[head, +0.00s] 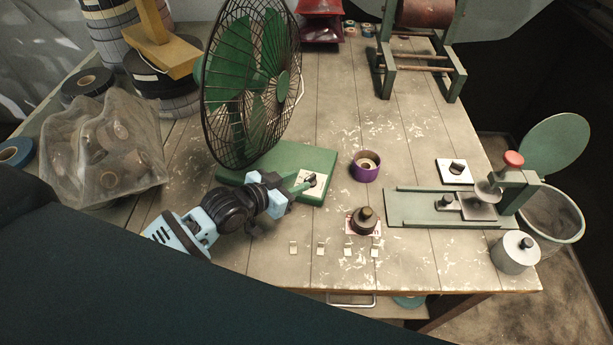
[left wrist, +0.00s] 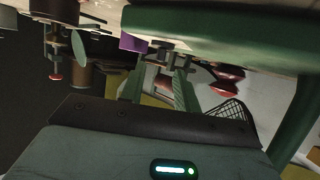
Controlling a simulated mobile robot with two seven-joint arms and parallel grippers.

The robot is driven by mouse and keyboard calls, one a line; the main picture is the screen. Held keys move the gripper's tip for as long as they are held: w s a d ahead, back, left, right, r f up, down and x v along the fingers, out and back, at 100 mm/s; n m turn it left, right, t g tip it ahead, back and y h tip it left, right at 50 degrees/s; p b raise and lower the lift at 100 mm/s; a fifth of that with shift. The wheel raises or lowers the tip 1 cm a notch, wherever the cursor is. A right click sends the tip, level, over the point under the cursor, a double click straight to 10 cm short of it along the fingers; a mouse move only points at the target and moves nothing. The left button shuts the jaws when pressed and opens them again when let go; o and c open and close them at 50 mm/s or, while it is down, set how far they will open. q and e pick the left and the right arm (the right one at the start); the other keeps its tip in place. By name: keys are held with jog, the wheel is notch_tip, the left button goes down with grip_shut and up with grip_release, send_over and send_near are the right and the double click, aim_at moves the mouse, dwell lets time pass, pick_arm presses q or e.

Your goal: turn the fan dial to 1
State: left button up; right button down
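The green fan (head: 250,90) stands on a green base (head: 290,160) at the table's left middle. Its dial (head: 311,178) is a small dark knob on a white plate at the base's front right corner. The setting it points to is too small to read. My left gripper (head: 304,183) reaches in from the left, fingertips at the dial plate. In the left wrist view, the two green fingers (left wrist: 165,68) are apart, just under the fan base (left wrist: 210,28), with dark parts between their tips. Contact with the knob cannot be told. My right gripper is not in view.
A purple tape ring (head: 365,167) and a dark knobbed weight (head: 364,221) stand right of the dial. Several small metal clips lie in front. A green press (head: 440,208) is at right. A bag of rolls (head: 105,150) lies left.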

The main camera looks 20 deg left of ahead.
aim_at(310, 177)
pick_arm(q)
jog(key=shift+x, duration=2.1)
grip_shut()
